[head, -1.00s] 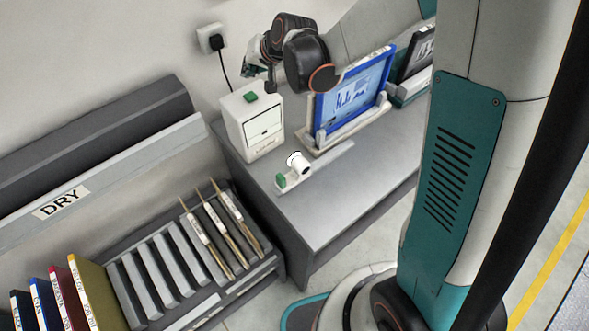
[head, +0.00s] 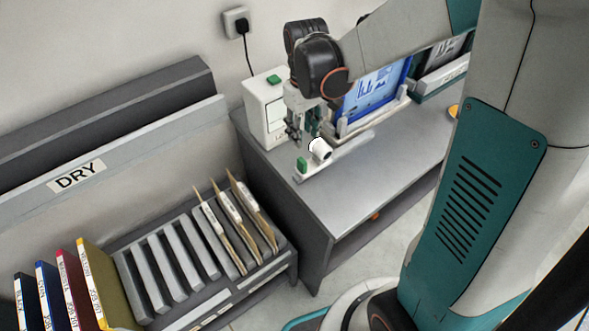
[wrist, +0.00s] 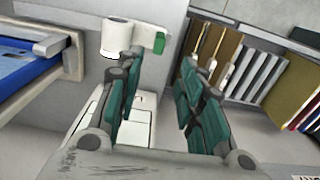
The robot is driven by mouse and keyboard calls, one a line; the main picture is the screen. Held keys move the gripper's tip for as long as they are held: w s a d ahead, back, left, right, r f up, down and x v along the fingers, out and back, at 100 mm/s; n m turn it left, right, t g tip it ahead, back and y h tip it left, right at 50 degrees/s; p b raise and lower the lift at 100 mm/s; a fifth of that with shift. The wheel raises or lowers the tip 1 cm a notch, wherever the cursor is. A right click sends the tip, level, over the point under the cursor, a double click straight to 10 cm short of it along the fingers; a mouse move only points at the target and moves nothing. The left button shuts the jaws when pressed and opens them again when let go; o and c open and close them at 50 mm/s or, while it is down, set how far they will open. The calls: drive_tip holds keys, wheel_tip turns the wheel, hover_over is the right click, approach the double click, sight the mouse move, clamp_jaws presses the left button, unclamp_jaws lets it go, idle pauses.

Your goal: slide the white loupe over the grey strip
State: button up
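The white loupe (head: 320,149) is a short white cylinder. It sits on the pale grey strip (head: 353,146) on the grey bench, close to the strip's left end, which has a green block (head: 302,166). In the wrist view the loupe (wrist: 117,35) is at the upper left, with the green block (wrist: 160,43) to its right. My gripper (head: 303,135) is just behind and left of the loupe in the head view. In the wrist view its two green-padded fingers (wrist: 158,70) are apart with nothing between them. Contact with the loupe cannot be told.
A white box with a green button (head: 268,106) stands behind my gripper. A blue-framed screen (head: 374,94) in a pale stand (head: 385,116) is to the right. The bench top (head: 350,185) in front is clear. A slotted rack (head: 165,265) stands at lower left.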

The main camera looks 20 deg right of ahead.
sight(302, 160)
wheel_tip(302, 160, down, 13)
drive_tip(key=b, duration=0.2)
drive_tip(key=shift+w+f+b, duration=0.1)
drive_tip(key=shift+b, duration=0.25)
clamp_jaws()
